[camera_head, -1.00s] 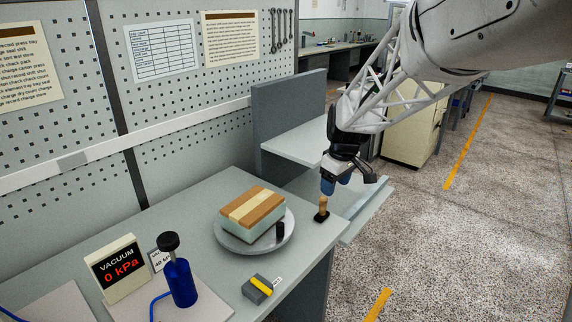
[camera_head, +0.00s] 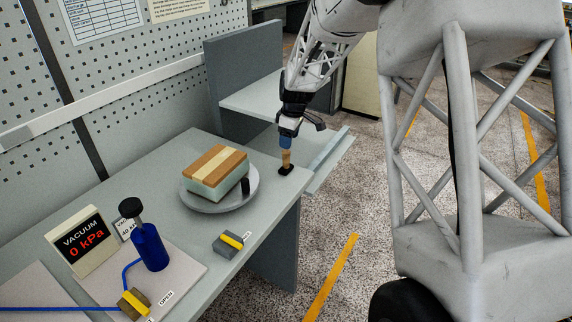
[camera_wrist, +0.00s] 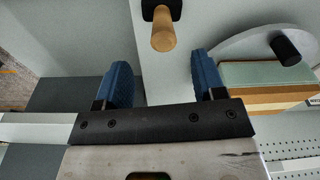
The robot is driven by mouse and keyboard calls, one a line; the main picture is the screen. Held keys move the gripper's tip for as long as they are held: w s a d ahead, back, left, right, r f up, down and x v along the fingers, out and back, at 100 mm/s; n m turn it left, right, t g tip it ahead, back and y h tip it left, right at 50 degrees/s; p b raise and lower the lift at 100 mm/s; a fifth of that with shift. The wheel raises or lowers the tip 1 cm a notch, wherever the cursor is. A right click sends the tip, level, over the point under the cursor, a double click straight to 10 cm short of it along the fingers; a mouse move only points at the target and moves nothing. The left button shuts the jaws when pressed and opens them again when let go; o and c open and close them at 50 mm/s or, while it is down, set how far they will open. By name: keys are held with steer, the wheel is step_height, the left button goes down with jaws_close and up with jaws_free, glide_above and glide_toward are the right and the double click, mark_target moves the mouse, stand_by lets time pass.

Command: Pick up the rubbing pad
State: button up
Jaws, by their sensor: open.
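The rubbing pad (camera_head: 286,161) is a small black base with an upright tan wooden handle. It stands near the table's right edge in the head view. In the wrist view, the pad's handle (camera_wrist: 163,35) is at the top, in line with the gap between my blue fingers. My gripper (camera_head: 289,143) is directly above the pad, pointing down. In the wrist view my gripper (camera_wrist: 162,72) is open, with nothing visibly clamped. The handle's end is close to fingertip level; I cannot tell whether it is between the tips.
Left of the pad, a round grey plate (camera_head: 213,207) holds a layered wood-and-green block (camera_head: 215,168) and a small black cylinder (camera_head: 245,186). A grey-yellow valve (camera_head: 228,243), blue bottle (camera_head: 150,248) and vacuum display (camera_head: 82,241) stand nearer. A grey upright panel (camera_head: 245,75) rises behind.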

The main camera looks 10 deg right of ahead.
mark_target(287, 151)
steer(key=shift+a+f, duration=0.15)
steer(key=shift+f, duration=1.15)
steer(key=shift+w+a+f, duration=0.1)
steer(key=shift+a+f, duration=0.1)
steer(key=shift+f, duration=1.1)
steer(key=shift+a+f, duration=0.15)
steer(key=shift+f, duration=1.15)
steer(key=c, duration=1.1)
steer(key=shift+r, duration=0.15)
